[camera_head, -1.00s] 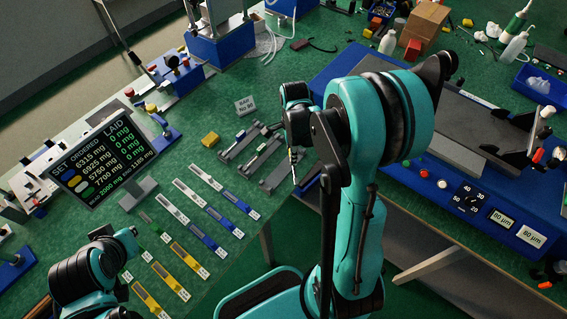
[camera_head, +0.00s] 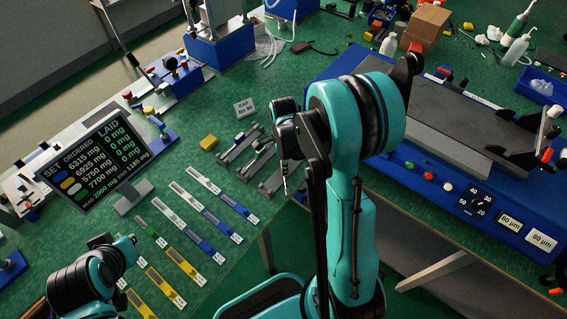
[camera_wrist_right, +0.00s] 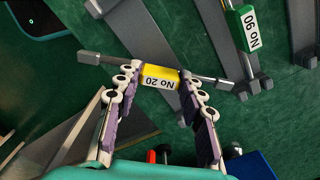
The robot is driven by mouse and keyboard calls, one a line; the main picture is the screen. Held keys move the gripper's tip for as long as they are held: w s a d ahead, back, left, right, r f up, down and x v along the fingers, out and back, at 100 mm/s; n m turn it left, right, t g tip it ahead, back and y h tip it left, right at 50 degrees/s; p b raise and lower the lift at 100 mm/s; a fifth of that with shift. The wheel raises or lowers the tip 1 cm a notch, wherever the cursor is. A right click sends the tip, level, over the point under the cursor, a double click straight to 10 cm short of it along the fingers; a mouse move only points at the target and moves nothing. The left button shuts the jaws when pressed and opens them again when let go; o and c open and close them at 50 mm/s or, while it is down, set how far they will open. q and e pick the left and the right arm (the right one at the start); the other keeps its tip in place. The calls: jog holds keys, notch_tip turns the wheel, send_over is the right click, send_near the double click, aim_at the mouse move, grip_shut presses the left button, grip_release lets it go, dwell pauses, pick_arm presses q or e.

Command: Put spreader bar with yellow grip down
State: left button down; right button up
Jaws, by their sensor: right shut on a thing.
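The spreader bar with the yellow grip (camera_wrist_right: 159,76), labelled No 20, lies across between the fingers of my right gripper (camera_wrist_right: 160,84) in the right wrist view. The gripper is shut on the yellow grip, and the grey bar sticks out on both sides. Grey bar stands (camera_wrist_right: 141,36) are below and beyond it; whether the bar touches them I cannot tell. In the head view the stands (camera_head: 238,147) are left of my right arm, which hides most of that gripper. My left arm is at the lower left; its fingers do not show.
A bar with a green grip (camera_wrist_right: 249,27), labelled No 90, is on the neighbouring stand. Colored strips (camera_head: 202,222) lie to the left, by a display (camera_head: 95,165). A blue machine (camera_head: 450,190) is at right.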

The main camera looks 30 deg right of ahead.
jog(key=shift+f+b, duration=0.3)
jog(key=shift+f, duration=0.15)
jog(key=o, duration=1.3)
jog(key=shift+o, duration=0.2)
jog(key=shift+r, duration=0.1)
jog(key=shift+r+p, duration=0.2)
jog(key=shift+p, duration=0.1)
notch_tip(320, 180, up, 13)
jog(key=p, duration=0.5)
jog(key=s+a+r+n+t, duration=0.3)
jog(key=s+a+r+n, duration=0.1)
jog(key=n, duration=0.7)
jog(key=s+a+r+n+t, duration=0.4)
jog(key=s+a+r+n, duration=0.1)
jog(key=n, duration=0.6)
jog(key=shift+s+a, duration=0.8)
jog(key=shift+s, duration=0.25)
